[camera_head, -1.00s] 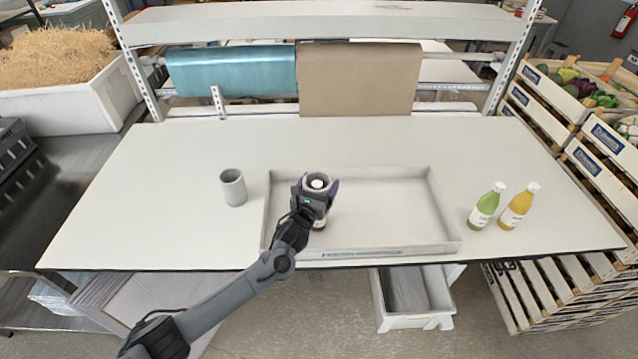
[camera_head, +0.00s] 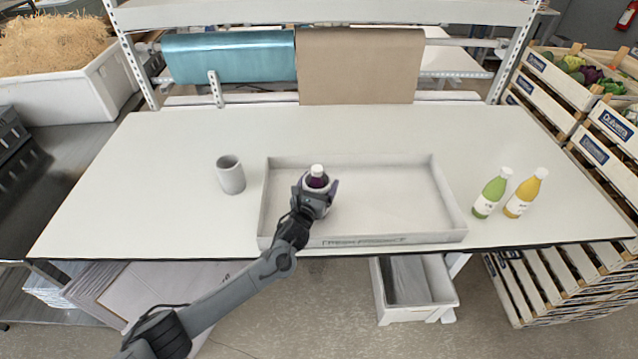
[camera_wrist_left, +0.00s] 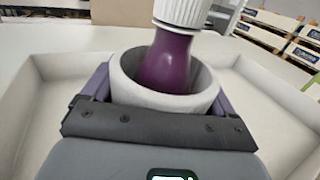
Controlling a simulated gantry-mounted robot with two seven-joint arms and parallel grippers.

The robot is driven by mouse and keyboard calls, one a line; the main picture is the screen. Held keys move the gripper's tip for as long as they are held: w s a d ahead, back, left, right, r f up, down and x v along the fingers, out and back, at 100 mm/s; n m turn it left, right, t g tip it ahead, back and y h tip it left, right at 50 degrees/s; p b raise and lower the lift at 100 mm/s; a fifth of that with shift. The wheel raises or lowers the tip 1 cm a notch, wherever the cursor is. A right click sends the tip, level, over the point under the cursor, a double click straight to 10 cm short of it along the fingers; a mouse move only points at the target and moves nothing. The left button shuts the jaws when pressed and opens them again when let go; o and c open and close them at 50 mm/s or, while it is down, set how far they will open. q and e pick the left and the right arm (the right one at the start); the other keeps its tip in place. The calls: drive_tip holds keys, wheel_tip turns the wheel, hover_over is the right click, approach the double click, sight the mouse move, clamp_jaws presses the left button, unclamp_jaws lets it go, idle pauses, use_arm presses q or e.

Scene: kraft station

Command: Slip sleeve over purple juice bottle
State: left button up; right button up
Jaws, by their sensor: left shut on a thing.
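The purple juice bottle (camera_head: 317,181) stands in the left part of the shallow tray. Its white cap and purple neck stick up out of a grey sleeve (camera_wrist_left: 150,99), which is around the bottle. In the left wrist view the bottle (camera_wrist_left: 168,62) leans slightly within the ring, with a gap on both sides. My left gripper (camera_head: 317,188) is shut on the sleeve, its fingers on either side. The bottle's lower part is hidden by sleeve and gripper. My right gripper is not in view.
The pale tray (camera_head: 449,200) is otherwise empty. Another grey sleeve (camera_head: 231,178) stands left of it on the white table (camera_head: 140,190). A green bottle (camera_head: 490,195) and a yellow bottle (camera_head: 523,195) stand to the right. Wrapping rolls (camera_head: 360,68) hang at the back.

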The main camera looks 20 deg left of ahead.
use_arm(q)
drive_tip(key=shift+f, duration=0.1)
idle(0.3)
drive_tip(key=o, duration=0.4)
drive_tip(key=shift+o, duration=0.2)
drive_tip(key=s, duration=1.1)
drive_tip(key=shift+p, duration=0.4)
drive_tip(key=shift+w, duration=0.1)
